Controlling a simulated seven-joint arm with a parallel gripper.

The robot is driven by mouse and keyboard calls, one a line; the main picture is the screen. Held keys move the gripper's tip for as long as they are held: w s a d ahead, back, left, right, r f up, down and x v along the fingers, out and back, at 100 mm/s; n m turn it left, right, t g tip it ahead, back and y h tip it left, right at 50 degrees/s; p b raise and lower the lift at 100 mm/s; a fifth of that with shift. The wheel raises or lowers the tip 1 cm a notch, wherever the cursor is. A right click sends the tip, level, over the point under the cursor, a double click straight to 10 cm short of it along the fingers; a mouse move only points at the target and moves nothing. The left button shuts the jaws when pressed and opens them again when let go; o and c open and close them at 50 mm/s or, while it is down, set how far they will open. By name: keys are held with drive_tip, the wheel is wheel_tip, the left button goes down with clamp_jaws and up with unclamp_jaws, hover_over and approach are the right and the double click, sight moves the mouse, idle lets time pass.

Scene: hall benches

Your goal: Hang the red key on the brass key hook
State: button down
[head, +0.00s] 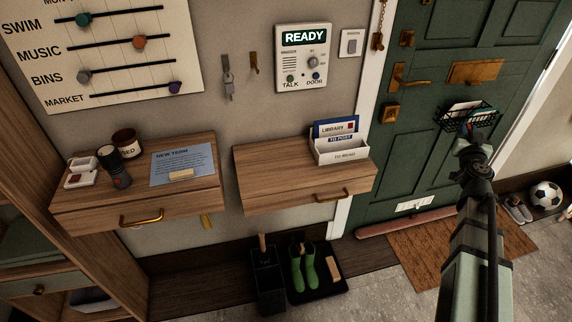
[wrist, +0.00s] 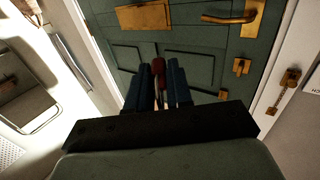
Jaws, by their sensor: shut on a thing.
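The brass key hook (head: 254,63) is on the wall between a hook with silver keys and the intercom panel; nothing hangs on it. My gripper (head: 470,140) is far to the right of it, in front of the green door by the wire basket. In the wrist view its two dark blue fingers (wrist: 161,82) are shut on the red key (wrist: 159,65), whose red part shows between the fingertips. The rest of the key is mostly hidden by the fingers.
Silver keys (head: 228,83) hang just left of the brass hook, and the intercom panel (head: 303,58) is just right. Below are two wooden drawer shelves (head: 265,180), the right one bearing a letter holder (head: 341,152). The wire basket (head: 455,121) juts from the door (head: 425,150).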

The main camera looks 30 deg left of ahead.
drive_tip(key=s+a+n+g+y, duration=0.15)
drive_tip(key=s+a, duration=0.35)
drive_tip(key=a, duration=0.5)
drive_tip(key=s+a+f+n+y, duration=0.15)
drive_tip(key=s+a, duration=0.25)
drive_tip(key=a, duration=0.6)
drive_tip(key=s+a+n+g+y, duration=0.1)
drive_tip(key=s+a+y, duration=0.3)
drive_tip(key=a, duration=0.5)
drive_tip(key=s+a+f+n+g+y, duration=0.1)
drive_tip(key=s+a+f, duration=0.1)
drive_tip(key=s+a, duration=0.7)
drive_tip(key=s+a+f+n+g+y, duration=0.1)
drive_tip(key=s+a+f+n, duration=0.1)
drive_tip(key=s+a, duration=0.8)
drive_tip(key=shift+a+f+g+y, duration=0.35)
drive_tip(key=shift+a+f+y, duration=0.05)
drive_tip(key=shift+a+f, duration=0.45)
drive_tip(key=shift+d+r, duration=0.1)
drive_tip(key=shift+r, duration=0.05)
drive_tip(key=shift+w, duration=0.1)
